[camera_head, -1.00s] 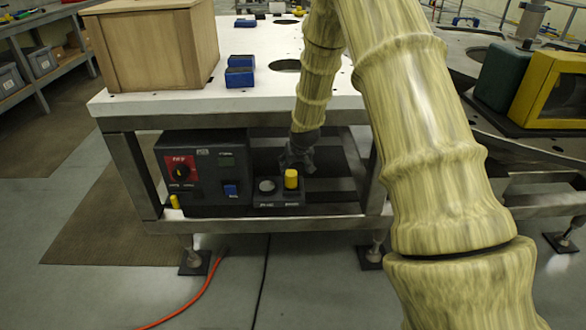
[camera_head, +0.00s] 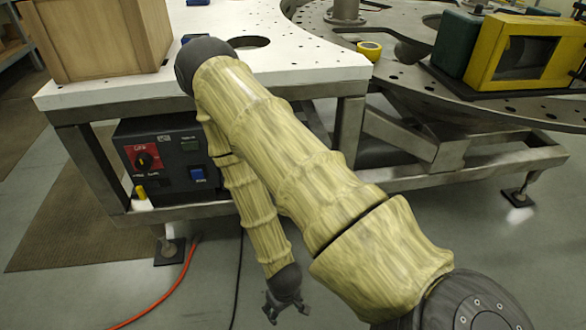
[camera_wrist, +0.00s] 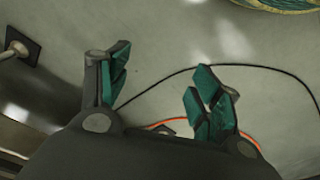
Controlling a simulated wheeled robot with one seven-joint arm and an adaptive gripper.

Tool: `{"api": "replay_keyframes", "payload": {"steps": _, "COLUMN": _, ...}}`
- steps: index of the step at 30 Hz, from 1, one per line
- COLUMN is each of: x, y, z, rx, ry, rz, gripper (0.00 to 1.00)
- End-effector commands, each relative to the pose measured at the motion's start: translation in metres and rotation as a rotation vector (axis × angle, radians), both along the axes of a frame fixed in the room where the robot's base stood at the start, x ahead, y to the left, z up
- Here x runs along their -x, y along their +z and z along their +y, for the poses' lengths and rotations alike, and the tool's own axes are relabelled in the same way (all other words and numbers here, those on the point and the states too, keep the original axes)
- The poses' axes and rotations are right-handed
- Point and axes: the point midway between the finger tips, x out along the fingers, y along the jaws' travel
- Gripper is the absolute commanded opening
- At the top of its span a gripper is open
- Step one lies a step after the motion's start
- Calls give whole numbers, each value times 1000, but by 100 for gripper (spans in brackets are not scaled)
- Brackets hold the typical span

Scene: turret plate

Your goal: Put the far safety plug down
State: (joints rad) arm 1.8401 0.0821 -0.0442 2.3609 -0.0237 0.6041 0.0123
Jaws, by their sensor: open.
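A small yellow plug (camera_head: 140,192) stands at the left front corner of the dark control box (camera_head: 165,160) on the lower shelf of the white-topped table. I cannot tell whether it is the far safety plug. The small two-place plug holder and the yellow plug in it, right of the control box in the earlier picture, are hidden behind my arm now. My gripper (camera_head: 285,308) hangs low over the floor in front of the table, clear of the shelf.
A wooden box (camera_head: 100,40) stands on the white tabletop (camera_head: 285,60). A yellow tape roll (camera_head: 370,50) and a yellow-framed unit (camera_head: 515,52) are on the right. An orange cable (camera_head: 170,300) and a black cable (camera_head: 238,280) lie on open floor.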

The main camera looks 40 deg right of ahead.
Motion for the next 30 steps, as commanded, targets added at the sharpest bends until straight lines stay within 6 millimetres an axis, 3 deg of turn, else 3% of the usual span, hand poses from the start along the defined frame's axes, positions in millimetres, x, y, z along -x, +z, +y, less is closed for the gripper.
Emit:
{"api": "replay_keyframes", "payload": {"steps": 1, "x": 25, "y": -2, "z": 9, "rx": -5, "ry": 13, "rz": 28, "gripper": 64}}
{"api": "replay_keyframes", "payload": {"steps": 3, "x": 50, "y": -3, "z": 17, "rx": -11, "ry": 24, "rz": 50, "gripper": 64}}
{"api": "replay_keyframes", "payload": {"steps": 8, "x": 80, "y": -3, "z": 32, "rx": -19, "ry": 42, "rz": 79, "gripper": 64}}
{"api": "replay_keyframes", "payload": {"steps": 22, "x": 83, "y": 3, "z": 32, "rx": -20, "ry": 44, "rz": 81, "gripper": 64}}
{"api": "replay_keyframes", "payload": {"steps": 30, "x": 83, "y": 42, "z": 32, "rx": -20, "ry": 44, "rz": 81, "gripper": 64}}
